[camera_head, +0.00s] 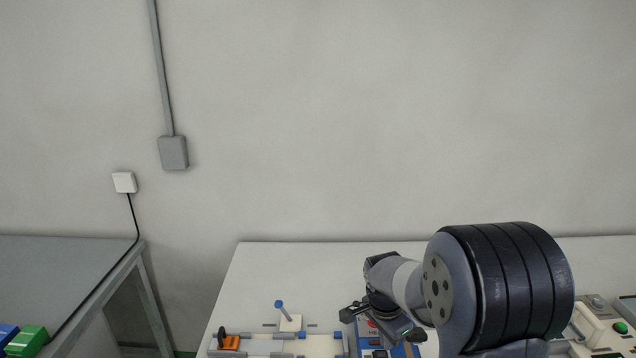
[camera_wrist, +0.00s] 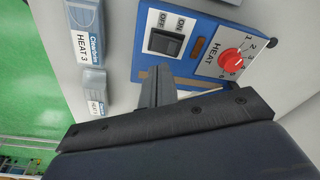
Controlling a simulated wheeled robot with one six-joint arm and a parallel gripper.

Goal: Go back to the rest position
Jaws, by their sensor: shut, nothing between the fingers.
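My gripper (camera_wrist: 154,82) is shut and empty in the wrist view. Its dark fingers point towards a blue control panel (camera_wrist: 203,25) with a black ON/OFF rocker switch (camera_wrist: 166,42) and a red HEAT knob (camera_wrist: 231,61). The fingertips appear just below the switch; I cannot tell whether they touch the panel. In the head view my arm reaches over the white table from the lower right, and its wrist hangs above the blue panel (camera_head: 367,332), partly hiding it. The fingertips are not clear there.
The white table (camera_head: 262,275) holds an orange block (camera_head: 230,343), a blue-topped pin (camera_head: 280,304) and a device with a green button (camera_head: 620,327) at right. A grey table (camera_head: 60,262) with green (camera_head: 27,341) and blue boxes stands left. Labelled pieces (camera_wrist: 86,18) lie beside the panel.

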